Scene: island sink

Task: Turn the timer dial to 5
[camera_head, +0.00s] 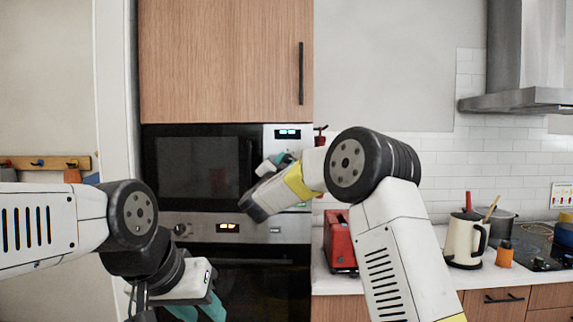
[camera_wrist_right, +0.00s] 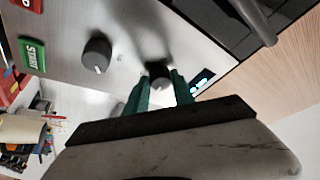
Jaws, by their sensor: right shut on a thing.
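The microwave's steel control panel (camera_head: 299,145) has a lit display (camera_head: 288,133) at its top; the display also shows in the right wrist view (camera_wrist_right: 202,82). My right gripper (camera_head: 279,161) is at this panel. In the right wrist view its teal fingers (camera_wrist_right: 160,88) are shut on a round grey dial (camera_wrist_right: 161,82) beside the display. A pale mark shows on the dial's face; I cannot read the number it points to. A second grey dial (camera_wrist_right: 97,54) stands free to the left. My left gripper (camera_head: 200,312) hangs low, its teal fingers apart and empty, partly cut off by the frame.
A green START button (camera_wrist_right: 32,55) and a red button (camera_wrist_right: 27,4) are on the panel. An oven with its own lit display (camera_head: 228,227) is below the microwave. A red toaster (camera_head: 338,240) and a cream kettle (camera_head: 464,240) stand on the counter to the right.

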